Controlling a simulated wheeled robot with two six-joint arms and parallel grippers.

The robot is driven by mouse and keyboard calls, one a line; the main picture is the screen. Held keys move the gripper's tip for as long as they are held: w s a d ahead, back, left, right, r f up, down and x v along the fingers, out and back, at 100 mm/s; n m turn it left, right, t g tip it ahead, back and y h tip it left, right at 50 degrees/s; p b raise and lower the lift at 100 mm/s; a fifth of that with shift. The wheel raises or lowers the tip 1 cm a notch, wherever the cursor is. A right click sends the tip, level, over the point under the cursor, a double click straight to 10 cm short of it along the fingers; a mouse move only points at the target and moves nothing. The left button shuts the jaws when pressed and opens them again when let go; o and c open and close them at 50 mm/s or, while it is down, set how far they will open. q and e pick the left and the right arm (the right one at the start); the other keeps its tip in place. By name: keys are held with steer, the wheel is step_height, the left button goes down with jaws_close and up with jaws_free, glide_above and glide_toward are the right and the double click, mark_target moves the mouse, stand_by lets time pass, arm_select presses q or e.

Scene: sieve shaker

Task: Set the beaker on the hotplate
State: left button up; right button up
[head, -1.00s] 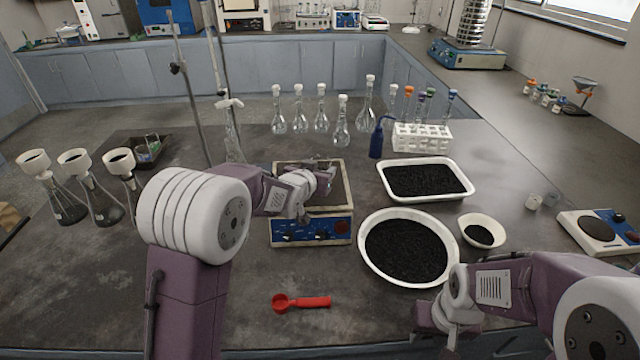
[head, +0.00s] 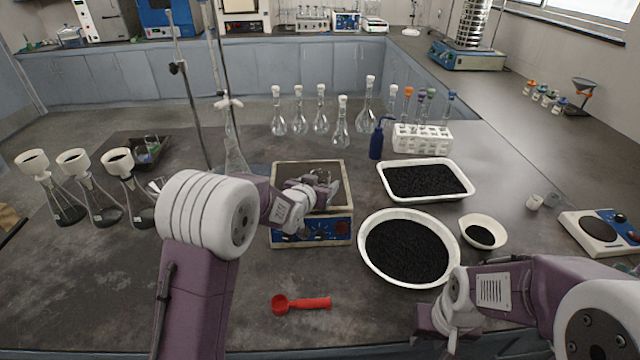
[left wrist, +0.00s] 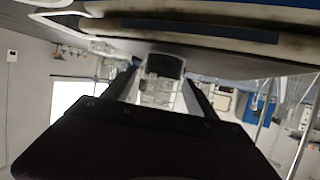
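The hotplate (head: 343,229) is a box with a cream-rimmed dark square top and a blue front panel, in the middle of the bench. My left gripper (head: 322,182) is above its top, and the wrist partly covers that top. In the left wrist view, a clear glassy thing, seemingly the beaker (left wrist: 160,93), fills the gap between the spread fingers; its outline is unclear. The hotplate's rim (left wrist: 230,38) crosses the top of that view. My right gripper (head: 440,325) is low at the front right; its fingertips are not clear.
A round white bowl (head: 368,266) and a white tray (head: 386,197) of black grains stand right of the hotplate. Glass flasks (head: 299,122) stand behind it. A red scoop (head: 302,304) lies in front. A second, white hotplate (head: 605,246) is at the far right.

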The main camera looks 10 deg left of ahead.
arm_select(q)
steer(key=shift+r+p, duration=0.35)
steer(key=shift+r, duration=0.05)
steer(key=v, duration=1.2)
steer(key=shift+f, duration=0.2)
step_height(320, 180, up, 4)
steer(key=a+p, duration=0.2)
steer(key=p, duration=0.3)
steer(key=s+a+f+g, duration=0.1)
steer(key=s+f+g, duration=0.3)
steer(key=s, duration=0.3)
steer(key=s+a+f+n+g+y+p, duration=0.1)
steer(key=s+f+g, duration=0.3)
steer(key=s, duration=0.4)
steer(key=s+a+f+n+g+y, duration=0.1)
steer(key=s+f+g, duration=0.3)
steer(key=s, duration=0.4)
steer(key=shift+s+a+f, duration=0.15)
steer(key=shift+a+f, duration=0.3)
steer(key=shift+f, duration=0.25)
